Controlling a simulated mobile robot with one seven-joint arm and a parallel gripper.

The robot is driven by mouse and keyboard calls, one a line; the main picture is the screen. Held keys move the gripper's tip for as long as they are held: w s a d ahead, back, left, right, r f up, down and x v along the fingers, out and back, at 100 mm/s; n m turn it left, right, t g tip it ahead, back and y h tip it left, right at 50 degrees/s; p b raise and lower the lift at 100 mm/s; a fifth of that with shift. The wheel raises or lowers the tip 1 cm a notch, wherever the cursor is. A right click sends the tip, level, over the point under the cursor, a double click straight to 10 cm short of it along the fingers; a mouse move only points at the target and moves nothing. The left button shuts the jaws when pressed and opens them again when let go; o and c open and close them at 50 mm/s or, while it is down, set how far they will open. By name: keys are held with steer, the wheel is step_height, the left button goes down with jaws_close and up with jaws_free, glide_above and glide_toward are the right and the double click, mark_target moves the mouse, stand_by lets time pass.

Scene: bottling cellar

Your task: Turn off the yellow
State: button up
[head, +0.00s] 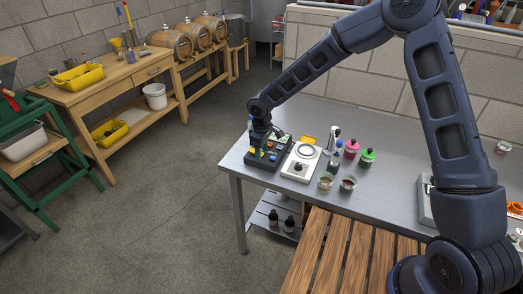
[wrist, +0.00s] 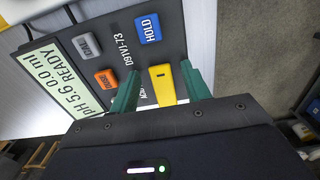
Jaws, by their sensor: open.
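A dark instrument (head: 270,161) stands on the metal bench at its left end. In the wrist view its dark panel (wrist: 171,47) has a yellow switch (wrist: 164,86) with a small dark mark. A lit display (wrist: 62,82) reads pH 5.6, 0.0 ml, READY. My gripper (wrist: 160,80) is open over the panel. Its green fingers are on either side of the yellow switch; whether they touch it I cannot tell. In the head view my gripper (head: 258,148) hides part of the instrument.
Blue HOLD (wrist: 148,29), grey (wrist: 87,46) and orange (wrist: 106,79) buttons are near the fingers. A white device (head: 300,162) stands right of the instrument.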

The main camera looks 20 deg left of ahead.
steer(key=shift+c, duration=0.5)
steer(key=c, duration=0.9)
steer(key=shift+a+r+h, duration=0.1)
steer(key=shift+a+h, duration=0.2)
steer(key=shift+h, duration=0.4)
steer(key=shift+a+r+h, duration=0.2)
steer(key=shift+h, duration=1)
steer(key=o, duration=1)
